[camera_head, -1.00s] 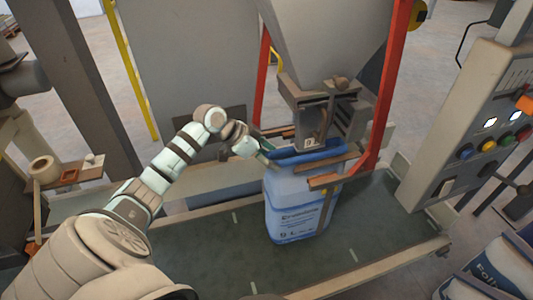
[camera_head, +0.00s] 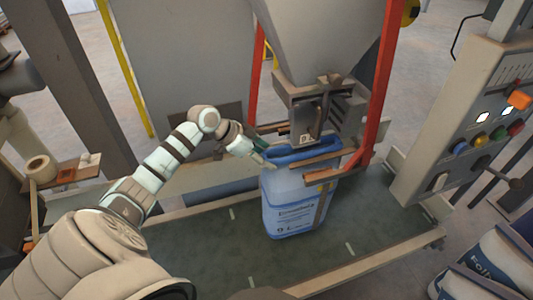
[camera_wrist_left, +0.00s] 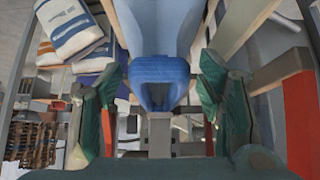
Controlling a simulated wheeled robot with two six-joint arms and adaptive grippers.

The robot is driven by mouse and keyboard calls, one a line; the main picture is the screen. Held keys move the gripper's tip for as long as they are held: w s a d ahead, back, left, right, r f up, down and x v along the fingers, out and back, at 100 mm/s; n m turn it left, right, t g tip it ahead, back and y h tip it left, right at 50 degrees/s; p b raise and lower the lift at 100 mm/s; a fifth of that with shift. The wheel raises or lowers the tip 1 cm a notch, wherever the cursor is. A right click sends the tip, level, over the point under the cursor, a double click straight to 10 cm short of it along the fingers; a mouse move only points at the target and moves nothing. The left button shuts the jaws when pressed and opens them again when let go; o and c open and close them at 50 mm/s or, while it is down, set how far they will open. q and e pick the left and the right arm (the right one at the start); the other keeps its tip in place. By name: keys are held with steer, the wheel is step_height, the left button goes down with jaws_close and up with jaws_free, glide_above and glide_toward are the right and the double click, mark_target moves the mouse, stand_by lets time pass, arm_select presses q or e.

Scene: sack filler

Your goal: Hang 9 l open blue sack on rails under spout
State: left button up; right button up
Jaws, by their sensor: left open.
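The blue sack (camera_head: 290,208) stands upright under the grey spout (camera_head: 308,112), printed on its front, with its base at the green belt. Its dark blue top rim (camera_head: 300,152) is beside the brown rails (camera_head: 322,158); whether it rests on them I cannot tell. My left gripper (camera_head: 264,156) is at the sack's left upper edge. In the left wrist view my left gripper (camera_wrist_left: 158,112) has its green-padded fingers spread, with the sack's blue rim (camera_wrist_left: 158,69) ahead between them and no clear grip on it. My right gripper is not in view.
Red posts (camera_head: 383,85) frame the spout. A control panel (camera_head: 470,125) with coloured buttons stands at the right. Filled sacks (camera_head: 495,265) lie at the lower right. The green belt (camera_head: 220,250) is clear in front and left of the sack.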

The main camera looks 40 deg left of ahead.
arm_select(q)
steer(key=s+a+p, duration=0.1)
steer(key=s+a, duration=0.1)
steer(key=s, duration=0.1)
steer(key=shift+r+p, duration=0.2)
steer(key=shift+p, duration=0.15)
steer(key=shift+o, duration=0.3)
steer(key=o, duration=0.5)
steer(key=v, duration=0.7)
steer(key=shift+s+r, duration=0.2)
steer(key=shift+w, duration=0.1)
